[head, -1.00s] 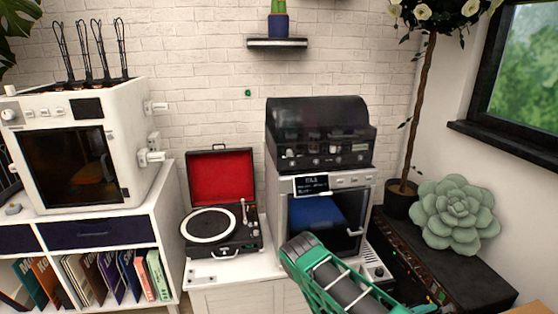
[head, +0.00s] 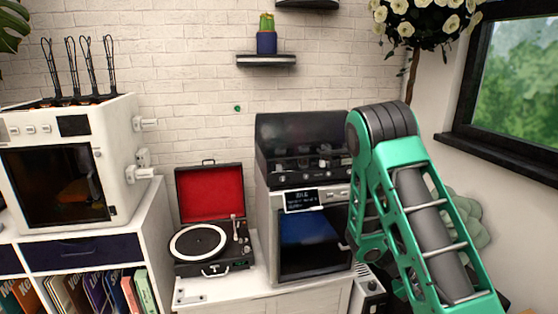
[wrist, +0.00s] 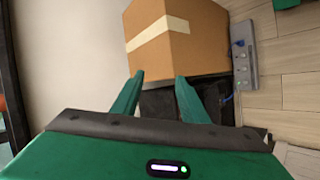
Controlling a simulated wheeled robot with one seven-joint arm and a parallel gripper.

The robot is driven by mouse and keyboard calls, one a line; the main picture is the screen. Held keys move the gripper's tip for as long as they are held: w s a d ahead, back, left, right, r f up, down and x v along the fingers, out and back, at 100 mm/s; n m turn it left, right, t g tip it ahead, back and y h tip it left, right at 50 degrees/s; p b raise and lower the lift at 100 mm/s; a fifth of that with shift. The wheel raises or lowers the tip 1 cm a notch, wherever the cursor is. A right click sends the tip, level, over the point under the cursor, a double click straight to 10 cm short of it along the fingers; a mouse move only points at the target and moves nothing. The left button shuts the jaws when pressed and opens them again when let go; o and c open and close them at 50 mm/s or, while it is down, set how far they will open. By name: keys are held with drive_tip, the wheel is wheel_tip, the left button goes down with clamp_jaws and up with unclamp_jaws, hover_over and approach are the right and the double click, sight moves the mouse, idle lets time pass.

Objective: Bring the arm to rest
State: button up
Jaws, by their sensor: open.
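My gripper (wrist: 157,98) shows in the wrist view with its two green fingers apart and nothing between them. Beyond the fingertips are a cardboard box (wrist: 178,42) with a pale tape strip and a dark object in front of it. In the head view my green arm stands raised and bent at the right, in front of the right side of the oven-like machine (head: 310,245). The gripper itself is not visible in the head view.
A record player (head: 208,243) with a red-lined lid sits open on the white cabinet (head: 205,295). A white 3D printer (head: 118,130) stands at left. A power strip (wrist: 243,55) lies on the floor beside the box. A window (head: 515,90) is at right.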

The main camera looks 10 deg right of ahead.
drive_tip(key=s+a+r+m+t+y, duration=0.1)
drive_tip(key=s+a+r+t+y, duration=0.1)
drive_tip(key=s+a+r+y, duration=0.2)
drive_tip(key=s+a+r+m+t+y, duration=0.1)
drive_tip(key=s+a+r+y, duration=0.4)
drive_tip(key=s+a+r, duration=0.5)
drive_tip(key=s+r+t, duration=0.1)
drive_tip(key=s+r, duration=0.3)
drive_tip(key=r, duration=0.4)
drive_tip(key=shift+s+a+y, duration=0.25)
drive_tip(key=shift+s+y, duration=0.05)
drive_tip(key=shift+s, duration=0.05)
drive_tip(key=shift+w+f, duration=0.3)
drive_tip(key=shift+w, duration=0.3)
